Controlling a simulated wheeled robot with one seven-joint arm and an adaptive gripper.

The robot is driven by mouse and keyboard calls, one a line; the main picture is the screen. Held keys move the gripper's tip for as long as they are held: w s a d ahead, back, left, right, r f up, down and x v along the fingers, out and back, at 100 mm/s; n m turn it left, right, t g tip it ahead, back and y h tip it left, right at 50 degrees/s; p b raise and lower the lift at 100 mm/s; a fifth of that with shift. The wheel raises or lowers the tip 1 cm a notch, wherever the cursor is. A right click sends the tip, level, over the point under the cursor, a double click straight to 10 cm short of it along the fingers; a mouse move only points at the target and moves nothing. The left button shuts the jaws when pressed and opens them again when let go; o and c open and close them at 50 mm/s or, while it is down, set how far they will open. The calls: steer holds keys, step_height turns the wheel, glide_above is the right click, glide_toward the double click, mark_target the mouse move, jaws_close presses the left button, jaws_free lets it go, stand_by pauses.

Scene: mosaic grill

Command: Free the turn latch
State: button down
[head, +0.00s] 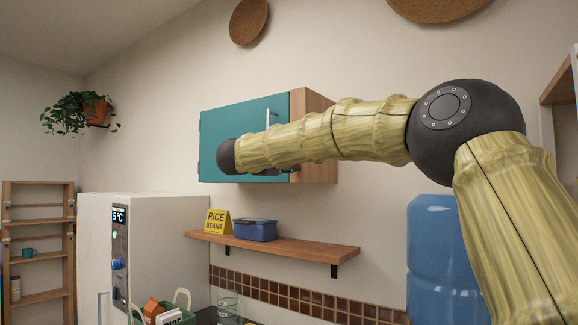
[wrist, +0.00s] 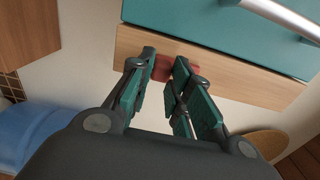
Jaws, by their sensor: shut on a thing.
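The turn latch (wrist: 163,71) shows as a small red piece on the wooden edge strip of the teal wall cabinet (head: 240,112), in the wrist view. My gripper (wrist: 167,75) has its two green-padded fingers on either side of the red piece and is shut on it. The fingers cover part of the latch, so its exact turn angle cannot be told. The cabinet's teal door (wrist: 215,25) looks shut, with a silver bar handle (wrist: 285,15). In the head view my arm crosses in front of the cabinet and hides the latch and most of my gripper.
Below the cabinet is a wooden shelf (head: 300,247) with a yellow rice and beans box (head: 217,221) and a blue container (head: 256,230). A blue water bottle (head: 435,265) stands at right, a white fridge (head: 160,240) at left. A cork disc (head: 249,20) hangs above.

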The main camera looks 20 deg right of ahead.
steer(key=shift+f, duration=0.25)
steer(key=c, duration=1.6)
jaws_free()
steer(key=shift+c, duration=0.2)
steer(key=o, duration=0.3)
steer(key=shift+s+r, duration=0.15)
steer(key=v, duration=1.1)
steer(key=shift+s+a, duration=0.3)
